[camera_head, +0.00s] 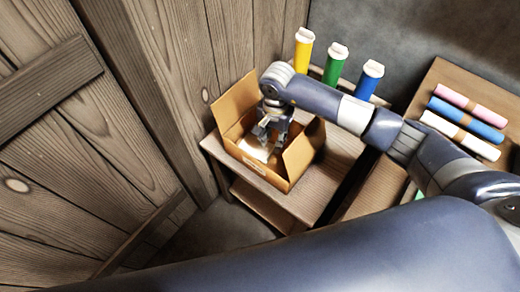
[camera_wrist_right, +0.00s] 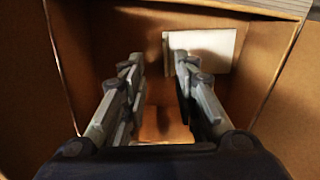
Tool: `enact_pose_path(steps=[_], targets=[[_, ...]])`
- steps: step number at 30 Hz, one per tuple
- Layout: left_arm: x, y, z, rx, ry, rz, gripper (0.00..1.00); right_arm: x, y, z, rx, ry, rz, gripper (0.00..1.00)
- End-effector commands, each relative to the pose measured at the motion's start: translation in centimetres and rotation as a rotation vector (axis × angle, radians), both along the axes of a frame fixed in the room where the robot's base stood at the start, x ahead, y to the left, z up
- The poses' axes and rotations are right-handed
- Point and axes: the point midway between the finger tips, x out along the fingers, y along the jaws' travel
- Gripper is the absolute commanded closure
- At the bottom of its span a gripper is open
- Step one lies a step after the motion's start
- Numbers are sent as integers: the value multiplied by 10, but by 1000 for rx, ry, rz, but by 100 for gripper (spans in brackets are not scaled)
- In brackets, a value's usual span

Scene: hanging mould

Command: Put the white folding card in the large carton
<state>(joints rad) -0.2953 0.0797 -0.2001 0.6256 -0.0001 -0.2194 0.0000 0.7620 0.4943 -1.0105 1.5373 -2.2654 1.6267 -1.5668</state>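The large carton (camera_head: 287,178) stands open on a small wooden table, its flaps spread. My right gripper (camera_head: 265,140) reaches down into the carton from above. In the right wrist view the two fingers of the right gripper (camera_wrist_right: 158,65) are apart, with nothing between the tips. The white folding card (camera_head: 254,151) is inside the carton, below the gripper. In the right wrist view the card (camera_wrist_right: 213,46) shows beyond the right-hand finger, which covers part of it. I cannot tell whether it lies flat or leans. My left gripper is not in view.
Yellow (camera_head: 302,50), green (camera_head: 334,64) and blue (camera_head: 368,80) lidded cups stand behind the carton. Pink, blue and white rolls (camera_head: 462,134) lie on a wooden surface at the right. A plank wall (camera_head: 165,60) rises close to the carton's left.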

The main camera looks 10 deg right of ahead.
Motion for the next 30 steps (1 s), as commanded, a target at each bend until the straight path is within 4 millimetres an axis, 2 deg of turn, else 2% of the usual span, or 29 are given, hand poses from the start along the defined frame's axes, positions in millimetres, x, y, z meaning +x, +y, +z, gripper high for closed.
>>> enact_pose_path(steps=[3,11,18,22,28,29,30], targets=[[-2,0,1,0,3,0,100,0,1,-16,2,2,0,72],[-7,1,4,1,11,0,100,0,4,-37,2,4,0,72],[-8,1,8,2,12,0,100,2,8,-69,2,2,-1,72],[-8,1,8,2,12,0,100,3,7,-76,1,-1,0,72],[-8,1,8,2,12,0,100,3,7,-77,1,-1,1,72],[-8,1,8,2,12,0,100,3,7,-77,1,-1,1,77],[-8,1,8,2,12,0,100,3,7,-77,1,-1,1,86]])
